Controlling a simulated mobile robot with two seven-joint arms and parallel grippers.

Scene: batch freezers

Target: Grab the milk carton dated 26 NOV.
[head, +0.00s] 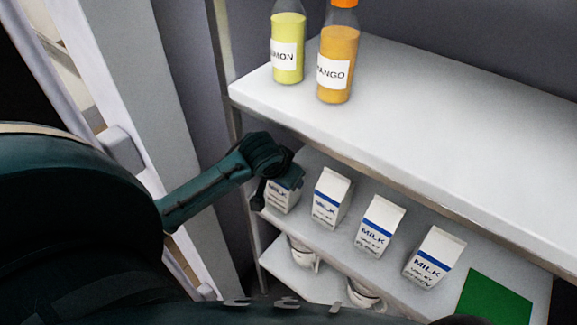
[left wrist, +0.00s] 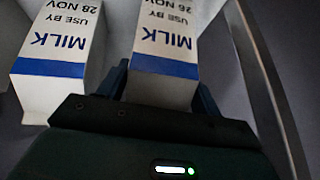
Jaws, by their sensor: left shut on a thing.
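My left gripper (head: 277,180) is shut on the leftmost milk carton (head: 281,199) of a row on the middle shelf. This white carton has a blue band and stands upright; the gripper covers its top in the head view. The neighbouring carton (left wrist: 58,65) there also seems to read 28 NOV. In the head view more cartons stand to the right (head: 331,198) (head: 379,226) (head: 435,257), dates too small to read.
The upper shelf (head: 430,110) overhangs the cartons and carries a lemon bottle (head: 288,48) and a mango bottle (head: 338,66). A green square (head: 495,301) lies at the middle shelf's right end. White cups (head: 303,253) stand below. A cabinet side is close left.

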